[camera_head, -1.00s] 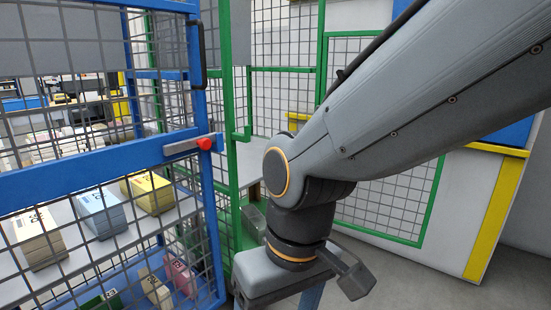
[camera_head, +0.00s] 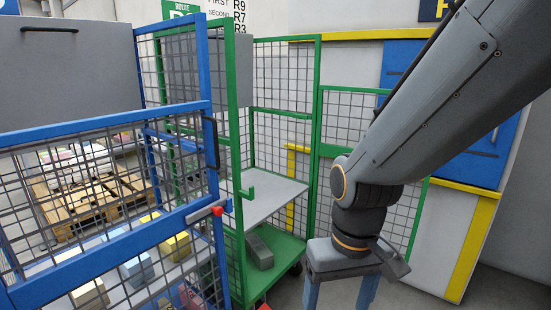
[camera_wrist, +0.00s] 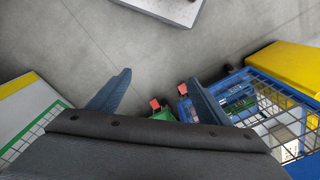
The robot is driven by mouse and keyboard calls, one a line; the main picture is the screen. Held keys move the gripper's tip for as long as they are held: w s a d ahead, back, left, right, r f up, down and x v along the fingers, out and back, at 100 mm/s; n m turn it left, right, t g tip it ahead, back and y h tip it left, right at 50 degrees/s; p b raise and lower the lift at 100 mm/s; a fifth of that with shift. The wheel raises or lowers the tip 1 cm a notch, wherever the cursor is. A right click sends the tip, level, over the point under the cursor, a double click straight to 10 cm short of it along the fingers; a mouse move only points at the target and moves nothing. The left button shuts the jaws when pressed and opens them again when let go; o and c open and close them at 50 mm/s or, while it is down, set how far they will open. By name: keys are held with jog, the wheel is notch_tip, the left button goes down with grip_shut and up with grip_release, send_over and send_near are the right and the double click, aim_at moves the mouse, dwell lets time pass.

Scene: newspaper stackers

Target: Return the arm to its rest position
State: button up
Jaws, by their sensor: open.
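My arm comes in from the upper right in the head view and bends down at its wrist. My gripper (camera_head: 340,292) hangs below the wrist with its blue fingers pointing down, cut off by the bottom edge. In the wrist view my gripper (camera_wrist: 157,95) has its two blue fingers spread wide apart.
A blue cage cart (camera_head: 105,128) at the left has a latch with a red knob (camera_head: 218,210) and bundles behind its mesh. A grey block (camera_head: 259,252) lies on the green cart's base. A white panel with yellow edging (camera_head: 470,240) stands at the right. Floor lies below.

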jog(key=s+d+r+m+p, duration=0.2)
jog(key=d+r+p, duration=0.6)
jog(key=r+p, duration=0.2)
jog(key=shift+s+d+r+h+p, duration=0.2)
jog(key=shift+h+p, duration=0.1)
jog(key=shift+p, duration=0.8)
